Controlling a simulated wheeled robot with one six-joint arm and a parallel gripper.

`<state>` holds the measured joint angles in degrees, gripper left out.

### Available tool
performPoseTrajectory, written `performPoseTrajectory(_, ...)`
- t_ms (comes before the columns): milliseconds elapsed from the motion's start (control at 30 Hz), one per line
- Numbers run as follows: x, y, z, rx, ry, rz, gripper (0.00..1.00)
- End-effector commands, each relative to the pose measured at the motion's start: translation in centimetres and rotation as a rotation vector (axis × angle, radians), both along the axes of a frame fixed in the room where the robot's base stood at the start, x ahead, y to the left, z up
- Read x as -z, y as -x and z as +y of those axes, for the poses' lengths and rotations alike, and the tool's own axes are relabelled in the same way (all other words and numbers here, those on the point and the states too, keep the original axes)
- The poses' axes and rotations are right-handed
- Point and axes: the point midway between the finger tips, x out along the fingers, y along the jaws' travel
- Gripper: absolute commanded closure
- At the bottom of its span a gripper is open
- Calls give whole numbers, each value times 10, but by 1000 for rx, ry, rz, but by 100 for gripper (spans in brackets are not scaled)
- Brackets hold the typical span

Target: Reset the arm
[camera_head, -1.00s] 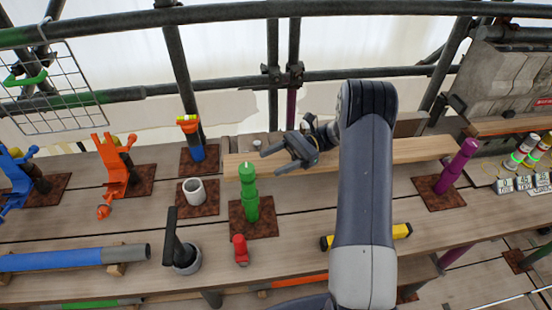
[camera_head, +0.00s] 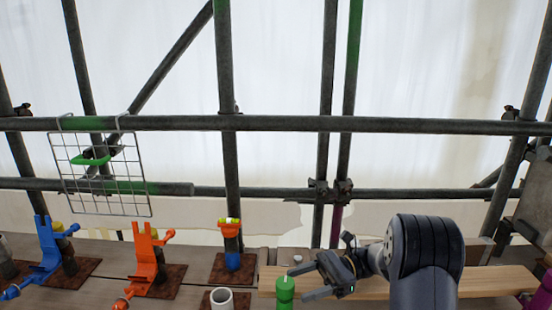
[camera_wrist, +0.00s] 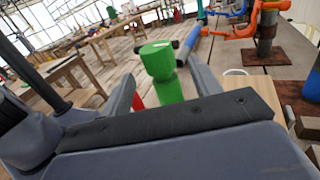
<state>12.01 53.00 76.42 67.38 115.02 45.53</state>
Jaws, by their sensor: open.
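My gripper (camera_head: 318,283) is open, low in the head view, just right of and near the top of a green post (camera_head: 285,288). My arm comes in from the lower right. In the wrist view my gripper (camera_wrist: 165,88) has its fingers spread, with the green post (camera_wrist: 160,72) showing between and beyond them. I see nothing held in it. I cannot tell whether a finger touches the post. The lower part of the post is cut off in the head view.
A white cup (camera_head: 221,299), an orange clamp (camera_head: 147,262), a blue clamp (camera_head: 47,258) and a post with a yellow and orange top (camera_head: 230,240) stand to the left. A wire rack (camera_head: 100,175) hangs from scaffold tubes (camera_head: 270,124). A wooden plank (camera_head: 490,280) lies behind my arm.

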Motion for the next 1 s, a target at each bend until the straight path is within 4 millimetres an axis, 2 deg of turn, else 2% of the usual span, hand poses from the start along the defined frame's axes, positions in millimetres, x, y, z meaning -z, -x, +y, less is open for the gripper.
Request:
performPoseTrajectory(33,5,1,3,-1,0,-2,41)
performPoseTrajectory(233,4,6,13,-1,0,-2,41)
performPoseTrajectory(500,-1,16,40,-2,-1,0,41)
performPoseTrajectory(1000,0,16,40,1,-1,-1,41)
